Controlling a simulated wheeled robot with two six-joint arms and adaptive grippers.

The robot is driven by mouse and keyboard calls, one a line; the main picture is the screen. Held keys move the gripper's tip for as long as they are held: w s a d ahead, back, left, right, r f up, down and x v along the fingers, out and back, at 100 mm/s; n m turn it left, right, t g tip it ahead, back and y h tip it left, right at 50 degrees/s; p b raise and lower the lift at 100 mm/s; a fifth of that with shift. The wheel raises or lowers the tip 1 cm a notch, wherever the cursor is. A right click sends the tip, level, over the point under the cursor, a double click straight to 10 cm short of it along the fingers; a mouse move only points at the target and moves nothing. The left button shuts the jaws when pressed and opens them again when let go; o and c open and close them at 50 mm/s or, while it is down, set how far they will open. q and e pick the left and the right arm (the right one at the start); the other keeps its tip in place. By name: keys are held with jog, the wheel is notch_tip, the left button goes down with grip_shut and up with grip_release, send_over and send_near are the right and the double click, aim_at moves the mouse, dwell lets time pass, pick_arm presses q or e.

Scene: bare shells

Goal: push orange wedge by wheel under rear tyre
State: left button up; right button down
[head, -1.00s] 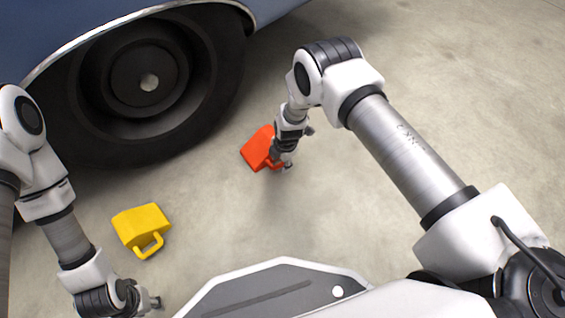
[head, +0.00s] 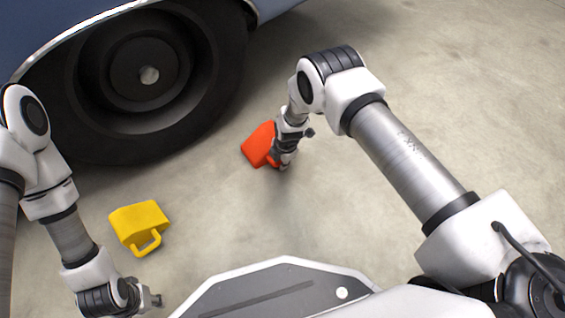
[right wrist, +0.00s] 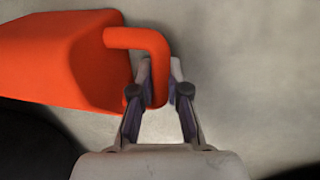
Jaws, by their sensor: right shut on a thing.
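The orange wedge (head: 257,144) lies on the floor just right of the dark tyre (head: 205,125), with a gap of bare floor between them. My right gripper (head: 284,163) is at the wedge's near right side. In the right wrist view the gripper (right wrist: 160,75) is shut on the handle of the orange wedge (right wrist: 60,55), with one finger on each side of it. My left gripper (head: 153,298) is low at the left, away from the orange wedge and apparently empty; its jaw opening is too small to judge.
A yellow wedge (head: 139,222) with a handle lies on the floor in front of the tyre, near my left gripper. The blue car body (head: 50,22) overhangs the wheel at upper left. The concrete floor at right is clear.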

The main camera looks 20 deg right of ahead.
aim_at(265, 144)
jog(key=shift+w+a+b, duration=0.2)
jog(key=shift+w, duration=0.35)
jog(key=shift+w+a+b, duration=0.2)
jog(key=shift+w, duration=0.35)
jog(key=shift+w+a, duration=0.4)
jog(key=shift+w, duration=0.7)
jog(key=shift+w+a, duration=0.4)
jog(key=shift+w, duration=0.65)
jog(key=shift+w+a, duration=0.4)
jog(key=shift+w, duration=0.7)
jog(key=c, duration=1.1)
grip_release()
jog(key=r, duration=0.4)
jog(key=s+r, duration=0.1)
jog(key=r, duration=0.3)
jog(key=s+r, duration=0.1)
jog(key=r, duration=0.2)
jog(key=shift+d+r, duration=0.3)
jog(key=shift+r, duration=0.1)
